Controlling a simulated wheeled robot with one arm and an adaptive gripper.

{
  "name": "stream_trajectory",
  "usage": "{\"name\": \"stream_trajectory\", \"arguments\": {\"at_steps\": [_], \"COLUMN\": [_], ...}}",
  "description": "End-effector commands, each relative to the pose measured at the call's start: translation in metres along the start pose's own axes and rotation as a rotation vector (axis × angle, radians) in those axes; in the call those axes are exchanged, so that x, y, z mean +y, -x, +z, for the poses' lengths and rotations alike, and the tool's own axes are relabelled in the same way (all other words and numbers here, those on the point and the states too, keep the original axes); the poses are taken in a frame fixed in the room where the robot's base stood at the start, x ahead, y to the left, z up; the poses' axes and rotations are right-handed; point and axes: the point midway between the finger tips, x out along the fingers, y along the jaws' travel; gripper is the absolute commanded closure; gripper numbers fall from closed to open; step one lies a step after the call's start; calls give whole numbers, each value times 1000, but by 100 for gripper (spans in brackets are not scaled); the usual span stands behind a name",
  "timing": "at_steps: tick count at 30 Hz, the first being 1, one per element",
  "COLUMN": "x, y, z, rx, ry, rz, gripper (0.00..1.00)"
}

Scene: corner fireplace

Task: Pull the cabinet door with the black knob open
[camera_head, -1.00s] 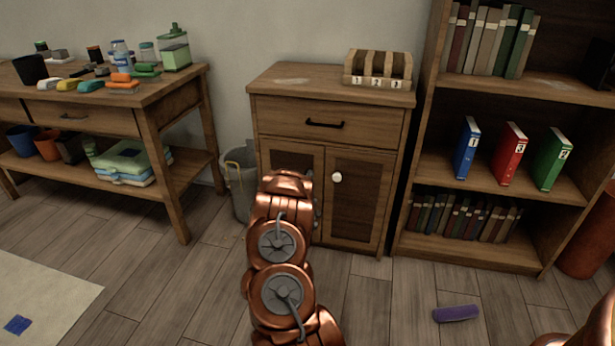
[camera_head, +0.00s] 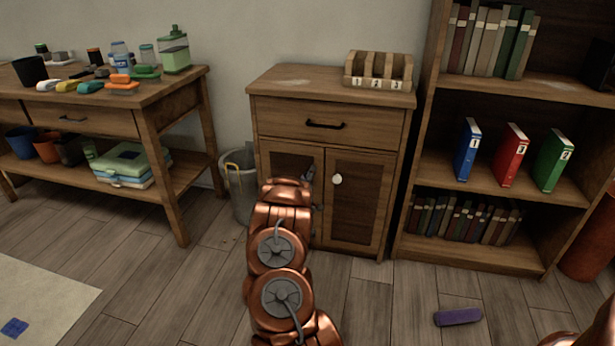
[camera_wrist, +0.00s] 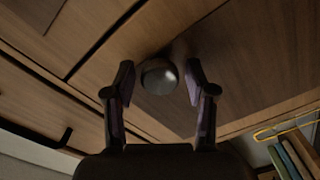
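The wooden cabinet (camera_head: 280,86) stands against the wall, with a drawer above two doors. Its right door (camera_head: 357,205) has a white knob (camera_head: 337,179). The left door (camera_head: 290,161) is mostly behind my arm, and its knob is hidden there. Both doors look shut. In the wrist view, a round dark grey knob (camera_wrist: 158,76) sits on a door with a dark panel (camera_wrist: 225,70). My gripper (camera_wrist: 160,80) is open, one finger on each side of this knob. I cannot tell whether either finger touches it.
A bin (camera_head: 239,185) stands left of the cabinet, beside a workbench (camera_head: 165,98). A bookshelf (camera_head: 475,255) stands close on the right. A purple object (camera_head: 457,317) lies on the floor at front right. The floor before the right door is clear.

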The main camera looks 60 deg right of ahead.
Motion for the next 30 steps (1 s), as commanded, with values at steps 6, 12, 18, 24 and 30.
{"name": "stream_trajectory", "arguments": {"at_steps": [6, 12, 18, 24, 30], "x": [0, 0, 0, 0, 1], "y": [0, 0, 0, 0, 6], "z": [0, 0, 0, 0, -2], "rx": [0, 0, 0, 0, -7], "ry": [0, 0, 0, 0, -1], "rz": [0, 0, 1, 1, 5], "gripper": [71, 91, 100, 100, 100]}}
